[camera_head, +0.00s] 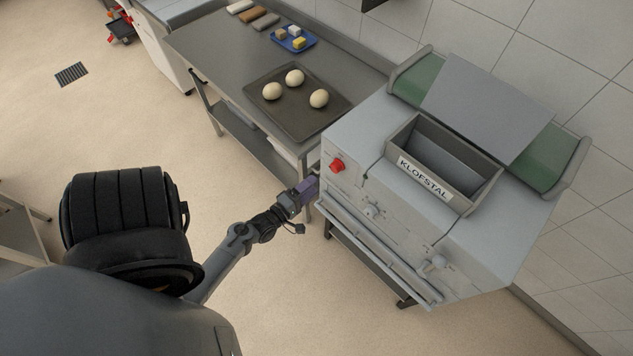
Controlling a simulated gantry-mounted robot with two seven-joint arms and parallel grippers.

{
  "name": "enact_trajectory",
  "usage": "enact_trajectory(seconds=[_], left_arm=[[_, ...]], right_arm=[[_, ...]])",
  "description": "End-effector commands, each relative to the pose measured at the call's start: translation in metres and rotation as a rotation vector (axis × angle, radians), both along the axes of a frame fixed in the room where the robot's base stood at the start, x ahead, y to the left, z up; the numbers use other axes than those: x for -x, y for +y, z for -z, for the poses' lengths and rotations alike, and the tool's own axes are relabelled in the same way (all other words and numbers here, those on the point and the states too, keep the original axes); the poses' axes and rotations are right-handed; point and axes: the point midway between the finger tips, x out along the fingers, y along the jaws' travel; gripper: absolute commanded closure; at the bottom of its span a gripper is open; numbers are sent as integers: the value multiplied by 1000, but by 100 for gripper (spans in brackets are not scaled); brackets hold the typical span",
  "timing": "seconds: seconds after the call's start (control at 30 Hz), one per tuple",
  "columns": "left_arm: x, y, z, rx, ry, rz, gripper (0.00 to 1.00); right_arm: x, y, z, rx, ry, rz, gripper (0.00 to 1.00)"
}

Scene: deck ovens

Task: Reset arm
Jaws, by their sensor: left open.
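My left gripper (312,184) is at the end of the arm that comes in from the lower left. It is open, and I see nothing between its fingers. It is close to the left front corner of the grey machine marked KLOFSTAL (461,208), below the red knob (337,166). I cannot tell whether it touches the machine. My right gripper does not show.
A steel table (213,65) stands behind, with a dark tray (296,121) bearing three dough balls (294,77). A blue tray (276,43) with small yellow and white blocks lies farther back.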

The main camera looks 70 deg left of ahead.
Motion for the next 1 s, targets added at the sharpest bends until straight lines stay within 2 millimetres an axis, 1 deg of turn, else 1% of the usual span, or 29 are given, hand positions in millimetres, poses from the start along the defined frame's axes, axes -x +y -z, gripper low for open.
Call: enact_trajectory(seconds=[0.13, 0.53, 0.67, 0.7, 0.77, 0.87, 0.9, 0.97, 1.0], left_arm=[[6, -2, 0, 0, 1, 0, 31], [6, -2, 0, 0, 1, 0, 31], [10, -1, -5, -3, 7, 1, 31], [11, 1, -10, -8, 12, 5, 31], [8, -3, -21, -19, 17, 34, 31], [-11, -19, -53, -55, -11, 112, 31], [-21, -27, -69, -73, -23, 145, 31], [-38, -44, -95, -101, -19, 204, 31], [-50, -58, -112, -131, 1, 247, 31]], right_arm=[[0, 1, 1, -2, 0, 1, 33], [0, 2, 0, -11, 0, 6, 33], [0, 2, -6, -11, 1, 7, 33], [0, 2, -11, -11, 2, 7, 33], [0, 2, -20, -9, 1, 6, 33], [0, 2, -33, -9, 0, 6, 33], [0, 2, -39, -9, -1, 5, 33], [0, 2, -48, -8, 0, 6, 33], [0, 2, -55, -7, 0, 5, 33]])
